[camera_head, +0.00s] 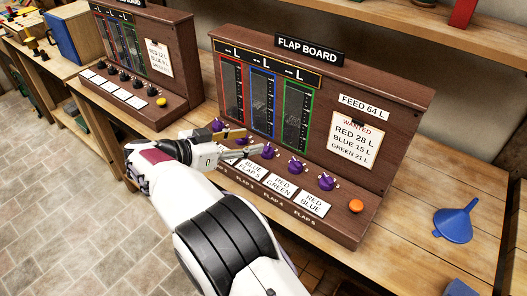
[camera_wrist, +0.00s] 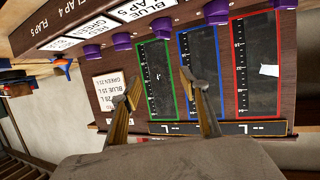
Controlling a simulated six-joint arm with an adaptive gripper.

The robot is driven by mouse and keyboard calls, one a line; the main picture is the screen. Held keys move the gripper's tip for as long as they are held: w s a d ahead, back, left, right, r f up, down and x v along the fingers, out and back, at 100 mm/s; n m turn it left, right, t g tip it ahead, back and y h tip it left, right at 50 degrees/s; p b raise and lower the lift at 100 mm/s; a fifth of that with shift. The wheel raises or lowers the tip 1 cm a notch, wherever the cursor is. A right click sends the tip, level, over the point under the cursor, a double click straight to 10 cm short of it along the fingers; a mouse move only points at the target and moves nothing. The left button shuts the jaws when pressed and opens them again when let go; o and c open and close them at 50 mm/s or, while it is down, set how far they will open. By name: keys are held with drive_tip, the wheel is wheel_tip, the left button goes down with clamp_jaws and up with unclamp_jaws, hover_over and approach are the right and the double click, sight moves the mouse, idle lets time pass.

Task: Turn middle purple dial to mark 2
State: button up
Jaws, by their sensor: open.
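The flap board (camera_head: 318,88) is a brown panel with a row of purple dials along its lower ledge. The middle purple dial (camera_head: 268,151) stands above the card reading BLUE; in the wrist view it is the purple dial (camera_wrist: 165,27) at the top, between its neighbours. Its pointer and marks are too small to read. My gripper (camera_head: 244,142) is in front of the board, just left of the middle dial, partly hiding the dial to its left. In the wrist view my gripper (camera_wrist: 160,83) is open and empty, its two fingers apart below the middle dial.
Purple dials (camera_head: 295,166) (camera_head: 327,181) and an orange button (camera_head: 356,205) lie to the right. A second board (camera_head: 150,50) stands at left. A blue funnel (camera_head: 455,222) lies on the wooden bench at right, with bare bench around it.

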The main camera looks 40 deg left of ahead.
drive_tip(key=w+d+n+y, duration=0.1)
drive_tip(key=d, duration=0.1)
drive_tip(key=n+y, duration=0.3)
drive_tip(key=y, duration=0.1)
approach(264, 153)
drive_tip(key=x, duration=0.2)
drive_tip(key=shift+w+d, duration=0.1)
drive_tip(key=shift+w, duration=0.3)
drive_tip(key=shift+s+a+f, duration=0.1)
drive_tip(key=shift+a, duration=0.15)
drive_tip(key=shift+x, duration=3.95)
drive_tip(key=shift+d, duration=0.1)
drive_tip(key=c, duration=1.1)
